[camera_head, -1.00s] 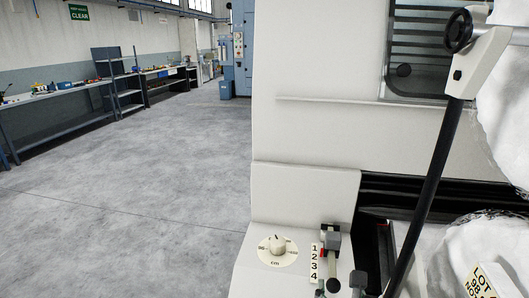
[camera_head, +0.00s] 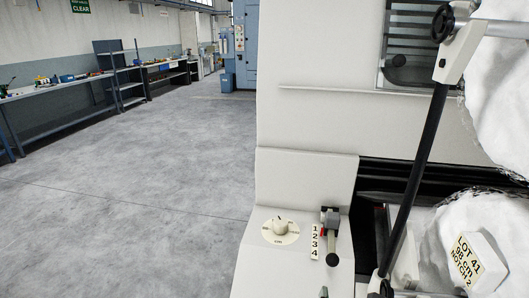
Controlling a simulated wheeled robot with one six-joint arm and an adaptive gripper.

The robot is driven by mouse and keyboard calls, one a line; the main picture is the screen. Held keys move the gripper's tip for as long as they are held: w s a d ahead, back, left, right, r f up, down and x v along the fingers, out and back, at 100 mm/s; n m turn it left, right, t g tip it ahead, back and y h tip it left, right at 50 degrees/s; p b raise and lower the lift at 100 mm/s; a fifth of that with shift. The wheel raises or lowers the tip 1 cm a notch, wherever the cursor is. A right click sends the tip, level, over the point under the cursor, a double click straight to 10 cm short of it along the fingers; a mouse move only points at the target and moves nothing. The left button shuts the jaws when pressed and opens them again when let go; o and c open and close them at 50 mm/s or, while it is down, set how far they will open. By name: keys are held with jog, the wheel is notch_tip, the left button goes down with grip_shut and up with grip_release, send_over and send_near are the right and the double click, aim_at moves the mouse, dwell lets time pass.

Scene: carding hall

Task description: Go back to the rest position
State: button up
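Only a small grey tip (camera_head: 323,292), which looks like part of my gripper, shows at the bottom edge of the head view. The rest of my gripper and arm is out of frame, so its opening is hidden. The tip is just below the black knob of a lever (camera_head: 332,260) on a cream machine panel (camera_head: 300,185), with a visible gap between them. The lever stands beside a plate numbered 1 to 4 (camera_head: 315,242).
A cream dial marked cm (camera_head: 281,228) sits left of the lever. A black bar (camera_head: 418,175) slants up at the right, by white fibre rolls (camera_head: 505,110). A label (camera_head: 474,263) reads LOT 41, 98 cm, NOTCH 2. Open floor (camera_head: 140,170) lies left, with benches (camera_head: 60,90) beyond.

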jog(key=s+d+f+m+y, duration=0.1)
jog(key=s+f+m+y, duration=0.1)
jog(key=s+f+m, duration=1.2)
jog(key=s+d+r+m+t, duration=0.1)
jog(key=s+r+m, duration=0.2)
jog(key=s+m, duration=1.4)
jog(key=shift+s+d+r, duration=0.15)
jog(key=shift+s, duration=1.95)
